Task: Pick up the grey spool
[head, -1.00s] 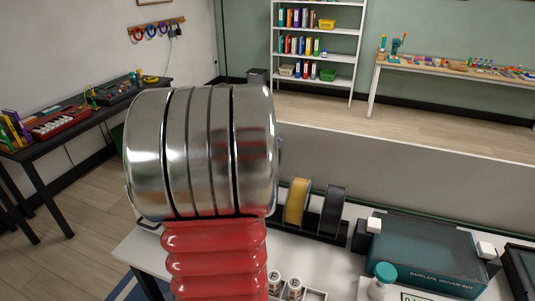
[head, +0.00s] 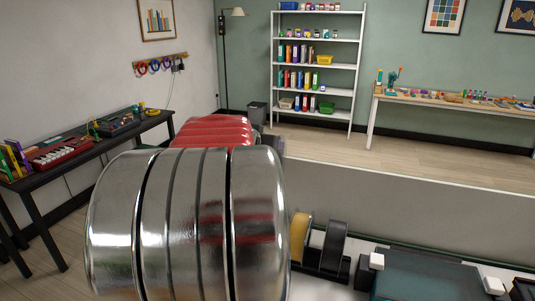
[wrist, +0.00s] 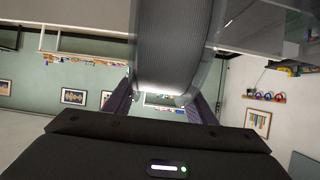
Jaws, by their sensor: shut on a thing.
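The grey spool (wrist: 172,45) fills the upper middle of the wrist view, large and close, with a finely ribbed winding between pale rims. My gripper (wrist: 160,98) is shut on it, with one dark finger on each side of its lower part. The spool's upper end runs out of the picture. In the head view my own metal and red arm stands in front, and I cannot make out the gripper or the grey spool there.
A yellow spool (head: 299,238) and a black spool (head: 334,246) stand in a dark holder on the white table. A teal vacuum box (head: 425,279) is to their right. A low grey partition (head: 420,205) runs behind the table. A white shelf (head: 314,68) stands farther back.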

